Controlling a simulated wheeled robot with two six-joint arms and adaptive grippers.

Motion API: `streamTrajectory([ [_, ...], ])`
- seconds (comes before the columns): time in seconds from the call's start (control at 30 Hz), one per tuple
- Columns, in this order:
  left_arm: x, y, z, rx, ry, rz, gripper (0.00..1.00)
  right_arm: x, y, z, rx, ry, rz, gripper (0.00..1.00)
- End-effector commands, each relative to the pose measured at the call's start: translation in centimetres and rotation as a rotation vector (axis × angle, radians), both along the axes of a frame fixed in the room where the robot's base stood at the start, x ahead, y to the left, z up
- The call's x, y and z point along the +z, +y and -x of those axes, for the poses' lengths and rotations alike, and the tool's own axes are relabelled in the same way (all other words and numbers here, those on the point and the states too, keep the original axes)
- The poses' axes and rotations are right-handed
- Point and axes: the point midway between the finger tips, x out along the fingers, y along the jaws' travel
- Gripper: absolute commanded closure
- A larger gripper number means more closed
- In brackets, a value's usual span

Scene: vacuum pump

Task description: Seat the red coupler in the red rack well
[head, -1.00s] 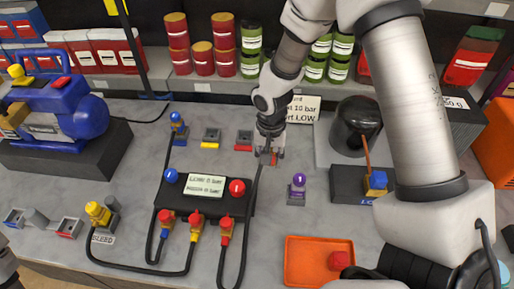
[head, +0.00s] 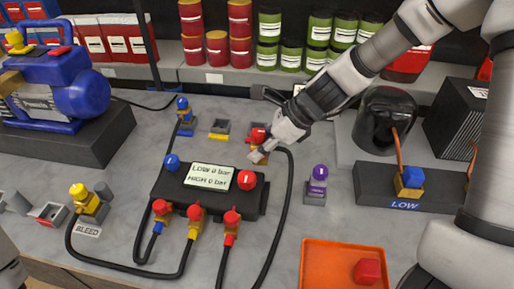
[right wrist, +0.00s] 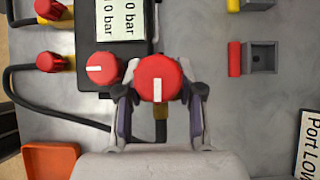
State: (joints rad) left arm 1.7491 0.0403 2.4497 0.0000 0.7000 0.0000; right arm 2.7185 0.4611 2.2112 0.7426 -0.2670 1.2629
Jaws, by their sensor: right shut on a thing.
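The red coupler, with a round red cap (head: 258,136) marked in white, is held in my right gripper (head: 262,152). The cap also shows between both fingers in the right wrist view (right wrist: 158,78), with a brass-coloured part below it. A black hose (head: 284,200) runs from the coupler toward the front. The red rack well is a grey square socket (right wrist: 262,57) beside a red strip (right wrist: 235,58); in the right wrist view it lies up and right of the coupler, apart from it. In the head view the coupler and gripper hide most of it. My left gripper is out of view.
The black gauge block (head: 165,187) with a red knob (head: 246,180) stands close by the coupler. The yellow well (head: 220,128) and a purple-capped fitting (head: 319,172) flank it. An orange tray (head: 318,262) holds a red piece. A black box marked LOW (head: 370,197) stands at right.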

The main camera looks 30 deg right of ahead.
Motion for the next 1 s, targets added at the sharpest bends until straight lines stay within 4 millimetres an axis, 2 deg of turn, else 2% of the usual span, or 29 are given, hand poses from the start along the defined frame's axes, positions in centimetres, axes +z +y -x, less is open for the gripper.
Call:
streamTrajectory([
  [0.03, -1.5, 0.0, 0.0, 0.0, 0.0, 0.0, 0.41, -0.6, -0.1, -0.3, -0.005, -0.026, -0.034, 1.0],
  [0.1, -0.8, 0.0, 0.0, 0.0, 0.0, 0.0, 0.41, 0.2, -0.1, -0.3, -0.003, -0.041, -0.054, 1.0],
  [0.23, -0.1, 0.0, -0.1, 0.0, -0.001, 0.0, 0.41, 0.3, -0.6, -1.3, 0.0, -0.047, -0.062, 1.0],
  [0.8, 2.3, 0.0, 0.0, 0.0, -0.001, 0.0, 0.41, -1.1, -6.6, -13.5, 0.003, -0.048, -0.057, 1.0],
  [0.93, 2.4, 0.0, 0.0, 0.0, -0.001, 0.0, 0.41, -1.5, -7.1, -14.6, 0.003, -0.047, -0.059, 1.0],
  [1.0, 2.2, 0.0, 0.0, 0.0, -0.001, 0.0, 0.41, -2.6, -7.1, -14.7, 0.004, -0.044, -0.059, 1.0],
])
